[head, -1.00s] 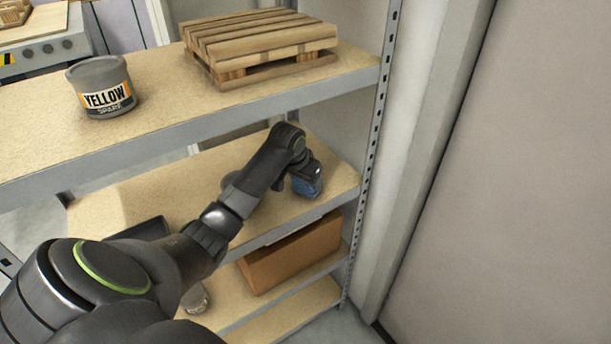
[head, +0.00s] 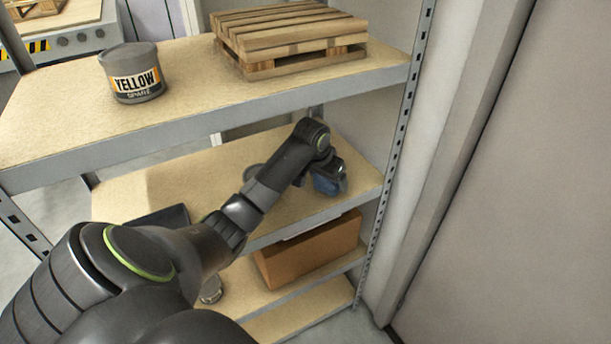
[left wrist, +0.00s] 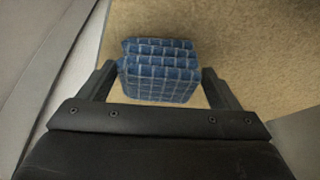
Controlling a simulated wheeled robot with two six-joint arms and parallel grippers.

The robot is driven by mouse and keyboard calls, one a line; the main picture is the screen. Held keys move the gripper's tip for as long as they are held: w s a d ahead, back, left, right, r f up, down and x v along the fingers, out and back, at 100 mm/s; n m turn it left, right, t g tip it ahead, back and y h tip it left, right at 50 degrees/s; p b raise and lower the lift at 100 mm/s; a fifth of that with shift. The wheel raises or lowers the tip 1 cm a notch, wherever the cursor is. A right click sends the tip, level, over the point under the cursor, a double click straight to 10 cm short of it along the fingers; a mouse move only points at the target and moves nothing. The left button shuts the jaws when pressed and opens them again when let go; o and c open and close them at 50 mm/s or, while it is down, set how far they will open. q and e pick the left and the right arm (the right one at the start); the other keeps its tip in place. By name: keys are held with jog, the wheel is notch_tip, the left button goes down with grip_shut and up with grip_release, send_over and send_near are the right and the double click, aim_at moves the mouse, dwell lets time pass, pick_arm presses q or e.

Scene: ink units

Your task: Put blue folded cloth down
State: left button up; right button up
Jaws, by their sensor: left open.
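The blue folded cloth (head: 329,181) with a pale check pattern is at the right end of the middle shelf (head: 190,182), partly hidden by my left gripper in the head view. In the left wrist view the cloth (left wrist: 158,72) lies between the two fingers of my left gripper (left wrist: 160,85). The fingers are open, one on each side of the cloth. The cloth seems to rest on the shelf board. My right gripper is not in view.
The top shelf holds a grey "YELLOW" tub (head: 133,74) and a small wooden pallet (head: 290,38). A cardboard box (head: 308,252) stands below. A perforated upright (head: 402,140) is close right of the cloth. A dark flat item (head: 160,217) lies left on the middle shelf.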

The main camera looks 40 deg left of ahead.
aim_at(323, 178)
pick_arm(q)
jog(key=v, duration=0.4)
jog(key=shift+s+r, duration=0.1)
jog(key=shift+r, duration=0.3)
jog(key=s, duration=1.2)
jog(key=shift+s+b, duration=0.1)
jog(key=shift+b, duration=0.25)
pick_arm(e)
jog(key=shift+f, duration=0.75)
pick_arm(q)
jog(key=shift+d, duration=0.1)
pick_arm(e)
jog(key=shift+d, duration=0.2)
